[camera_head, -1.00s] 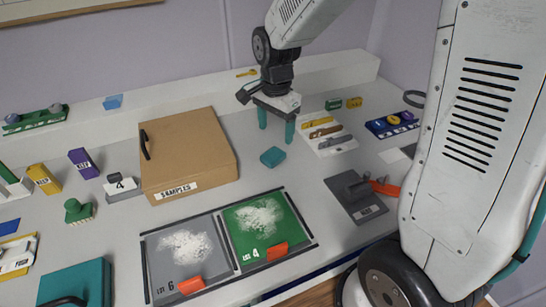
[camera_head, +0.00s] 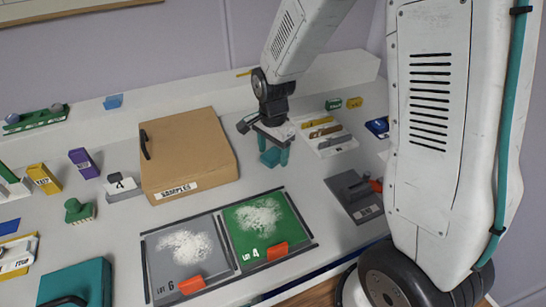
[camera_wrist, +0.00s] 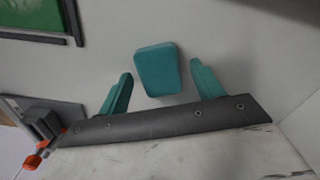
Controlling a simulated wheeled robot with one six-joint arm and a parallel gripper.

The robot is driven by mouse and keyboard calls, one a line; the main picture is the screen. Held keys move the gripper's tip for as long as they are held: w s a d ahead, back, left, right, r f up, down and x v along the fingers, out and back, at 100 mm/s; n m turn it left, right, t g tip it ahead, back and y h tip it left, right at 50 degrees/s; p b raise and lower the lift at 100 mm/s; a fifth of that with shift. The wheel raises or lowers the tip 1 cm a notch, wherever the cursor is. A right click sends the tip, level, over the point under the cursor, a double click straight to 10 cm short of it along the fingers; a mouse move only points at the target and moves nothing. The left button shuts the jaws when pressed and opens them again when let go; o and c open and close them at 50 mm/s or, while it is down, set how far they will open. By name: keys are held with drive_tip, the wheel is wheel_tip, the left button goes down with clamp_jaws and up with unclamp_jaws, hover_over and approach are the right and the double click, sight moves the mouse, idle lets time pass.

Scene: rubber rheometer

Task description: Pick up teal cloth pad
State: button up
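The teal cloth pad (camera_head: 270,157) lies on the light grey bench, right of the brown box. In the wrist view the pad (camera_wrist: 157,69) lies between and slightly beyond the two teal fingertips, with a visible gap on each side. My gripper (camera_head: 273,155) is open and low over the pad, its fingers pointing down on either side of it. The fingers also show in the wrist view (camera_wrist: 161,77). I cannot tell whether the fingertips reach the bench. Part of the pad is hidden by the gripper in the head view.
A brown SAMPLES box (camera_head: 188,155) stands just left of the gripper. A white tray (camera_head: 330,143) with tools is close on the right. A grey device (camera_head: 352,192) sits at front right. Two framed mats with white powder, grey (camera_head: 163,278) and green (camera_head: 232,218), lie in front.

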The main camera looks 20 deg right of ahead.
drive_tip(key=c, duration=0.9)
drive_tip(key=shift+r, duration=0.1)
